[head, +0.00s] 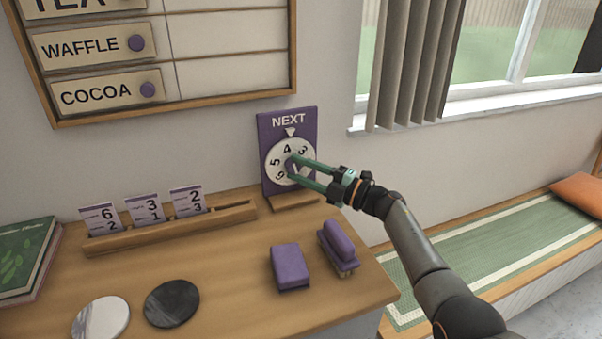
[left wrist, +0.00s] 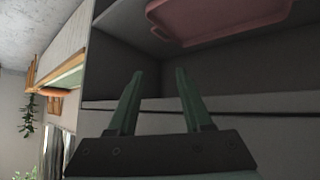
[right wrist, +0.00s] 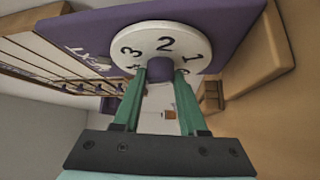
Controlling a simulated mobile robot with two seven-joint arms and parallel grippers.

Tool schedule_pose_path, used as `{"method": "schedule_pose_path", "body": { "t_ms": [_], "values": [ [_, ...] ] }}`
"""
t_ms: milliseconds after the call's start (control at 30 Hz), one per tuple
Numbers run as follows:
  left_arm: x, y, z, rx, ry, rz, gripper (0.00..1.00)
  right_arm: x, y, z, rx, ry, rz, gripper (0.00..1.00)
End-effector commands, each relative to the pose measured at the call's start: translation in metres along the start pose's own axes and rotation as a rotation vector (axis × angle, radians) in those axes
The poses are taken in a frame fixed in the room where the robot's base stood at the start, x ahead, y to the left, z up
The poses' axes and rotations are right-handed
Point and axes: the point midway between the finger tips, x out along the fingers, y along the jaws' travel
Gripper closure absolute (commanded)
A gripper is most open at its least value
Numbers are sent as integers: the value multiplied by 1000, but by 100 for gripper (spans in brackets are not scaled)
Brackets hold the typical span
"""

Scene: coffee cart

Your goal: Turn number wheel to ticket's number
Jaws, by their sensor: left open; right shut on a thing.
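A purple stand marked NEXT (head: 287,122) holds a white number wheel (head: 275,176) against the wall. In the head view the pointer at the top sits nearest the 4, with the 3 to its right and the 5 to its left. My right gripper (head: 293,168) is shut on the wheel's purple centre knob, which shows between its fingers in the right wrist view (right wrist: 160,68). Three tickets stand in a wooden rack: 6 over 2 (head: 102,219), 3 over 1 (head: 146,209) and 2 over 3 (head: 187,200). My left gripper (left wrist: 155,95) is open and empty.
A purple block (head: 289,265) and a purple-handled brush (head: 338,245) lie on the counter in front of the stand. Two round coasters (head: 171,303) and green books (head: 25,255) are further left. A pink tray (left wrist: 215,18) is near my left gripper.

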Motion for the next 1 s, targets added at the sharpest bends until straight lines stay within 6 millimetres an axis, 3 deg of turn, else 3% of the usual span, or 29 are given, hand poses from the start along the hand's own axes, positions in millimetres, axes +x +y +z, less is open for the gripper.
{"method": "schedule_pose_path", "body": {
  "t_ms": [267,300,533,833,1000],
  "values": [
    [1,0,-3,3,5,0,50,0,0,0,3,0,0,100],
    [1,0,-3,3,5,0,50,0,0,0,3,0,-1,56],
    [1,0,-1,3,3,0,50,0,0,0,2,0,-1,30],
    [1,0,-1,3,1,-1,50,-1,0,0,0,0,-1,29],
    [-4,0,-2,1,-1,-2,50,-14,1,1,0,-2,-1,29]
  ]
}}
